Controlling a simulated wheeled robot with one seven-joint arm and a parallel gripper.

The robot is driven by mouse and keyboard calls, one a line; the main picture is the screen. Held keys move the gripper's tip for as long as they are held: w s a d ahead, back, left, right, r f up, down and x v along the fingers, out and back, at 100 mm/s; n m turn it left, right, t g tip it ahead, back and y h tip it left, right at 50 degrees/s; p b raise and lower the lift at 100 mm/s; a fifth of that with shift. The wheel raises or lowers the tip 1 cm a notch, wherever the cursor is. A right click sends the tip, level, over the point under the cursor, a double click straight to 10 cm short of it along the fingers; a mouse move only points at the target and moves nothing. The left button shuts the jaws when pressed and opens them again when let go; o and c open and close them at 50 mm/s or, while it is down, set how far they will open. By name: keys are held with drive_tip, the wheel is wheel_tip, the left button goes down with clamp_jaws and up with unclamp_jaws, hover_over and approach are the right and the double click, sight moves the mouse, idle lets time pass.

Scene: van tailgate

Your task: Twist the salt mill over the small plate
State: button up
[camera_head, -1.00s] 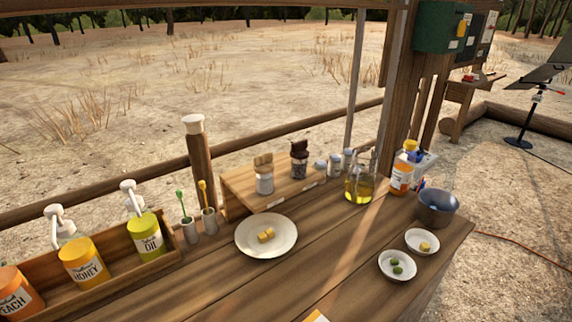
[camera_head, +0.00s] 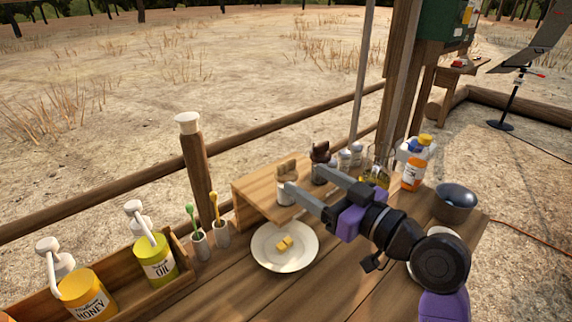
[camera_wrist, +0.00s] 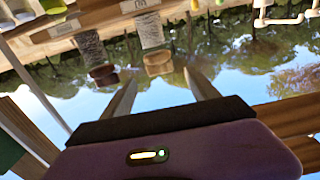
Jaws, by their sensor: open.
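The salt mill, taken as the one with the pale wooden top (camera_head: 287,171) and white body, stands upright on the wooden riser; it also shows upside down in the wrist view (camera_wrist: 158,64). A dark-topped mill (camera_head: 321,152) stands to its right. My gripper (camera_head: 301,181) is open and empty; its fingers point toward the mills and partly cover both bodies in the head view. In the wrist view both mills lie beyond the fingertips (camera_wrist: 160,78), with nothing between them. A white plate (camera_head: 268,261) with yellow cubes sits in front of the riser.
A wooden rack with honey (camera_head: 83,296) and oil (camera_head: 156,258) pump bottles is at left, beside two cups with spoons. Shakers (camera_head: 351,154), an oil flask, an orange-labelled bottle (camera_head: 414,165) and a dark bowl (camera_head: 455,203) stand at right. My arm partly hides a small dish.

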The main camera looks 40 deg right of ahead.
sight(288, 167)
drive_tip(key=w+p, duration=0.1)
drive_tip(key=w, duration=0.6)
drive_tip(key=shift+w+p, duration=0.3)
drive_tip(key=shift+p, duration=0.1)
drive_tip(key=shift+r, duration=0.1)
drive_tip(key=c, duration=1.4)
